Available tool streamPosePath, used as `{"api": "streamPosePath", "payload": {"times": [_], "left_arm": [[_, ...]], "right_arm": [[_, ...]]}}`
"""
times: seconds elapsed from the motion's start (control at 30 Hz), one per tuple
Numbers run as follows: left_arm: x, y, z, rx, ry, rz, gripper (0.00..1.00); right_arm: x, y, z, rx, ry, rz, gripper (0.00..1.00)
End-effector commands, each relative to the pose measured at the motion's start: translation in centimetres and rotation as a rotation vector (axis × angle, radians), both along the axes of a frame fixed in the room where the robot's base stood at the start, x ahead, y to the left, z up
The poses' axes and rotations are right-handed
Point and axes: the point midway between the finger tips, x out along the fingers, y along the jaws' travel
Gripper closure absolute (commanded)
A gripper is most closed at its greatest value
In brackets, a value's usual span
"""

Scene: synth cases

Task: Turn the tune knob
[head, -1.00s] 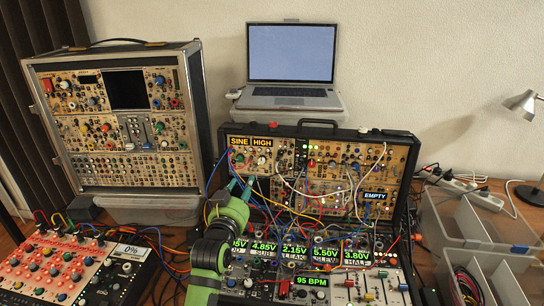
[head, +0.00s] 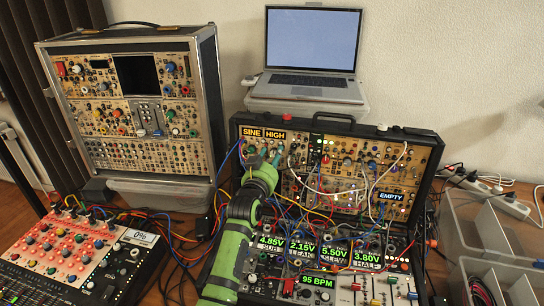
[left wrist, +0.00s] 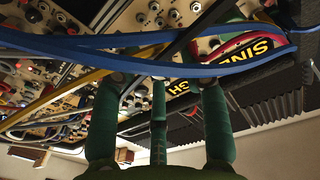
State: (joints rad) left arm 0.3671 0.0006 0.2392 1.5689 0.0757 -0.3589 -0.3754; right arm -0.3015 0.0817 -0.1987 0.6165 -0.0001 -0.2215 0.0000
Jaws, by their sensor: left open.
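My left gripper (head: 265,160) is in front of the upper left part of the open synth case (head: 433,150), just below the SINE label (head: 252,133) and HIGH label (head: 275,135). In the left wrist view, its green fingers (left wrist: 160,92) are spread apart with nothing held between them. They point at a pale panel with several small knobs (left wrist: 141,18) beyond the fingertips. No knob lettering is readable, so I cannot tell which one is the tune knob. The fingers hide part of the panel in the head view. My right gripper is not in view.
Blue and yellow patch cables (left wrist: 120,40) cross close in front of the fingers. A laptop (head: 312,50) stands behind the case. A taller synth case (head: 130,105) stands left, a red-panel mixer (head: 70,250) front left, and grey bins (head: 490,245) right.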

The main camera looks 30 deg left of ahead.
Motion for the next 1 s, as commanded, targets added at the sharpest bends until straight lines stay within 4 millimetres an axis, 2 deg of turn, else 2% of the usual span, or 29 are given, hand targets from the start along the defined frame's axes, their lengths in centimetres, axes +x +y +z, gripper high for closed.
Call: {"api": "streamPosePath", "payload": {"times": [0.1,0.23,0.27,0.3,0.37,0.73,1.0], "left_arm": [[0.1,0.1,0.0,0.0,0.0,0.0,0.56],[0.1,0.0,0.0,0.0,0.0,0.0,0.56],[0.1,0.0,0.0,0.0,0.0,0.0,0.64],[0.1,0.0,0.0,0.0,0.0,0.0,0.8],[0.1,0.0,0.0,0.0,0.0,0.0,1.0],[0.1,0.0,0.0,-0.028,-0.005,0.003,1.0],[0.1,-0.1,0.0,-0.169,-0.041,0.018,1.0]], "right_arm": [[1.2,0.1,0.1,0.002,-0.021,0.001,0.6],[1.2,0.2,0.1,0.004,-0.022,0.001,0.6],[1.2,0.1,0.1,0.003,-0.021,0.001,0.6],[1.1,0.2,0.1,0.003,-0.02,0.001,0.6],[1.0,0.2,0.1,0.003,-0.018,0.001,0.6],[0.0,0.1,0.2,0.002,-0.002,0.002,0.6],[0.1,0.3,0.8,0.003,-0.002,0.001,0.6]]}}
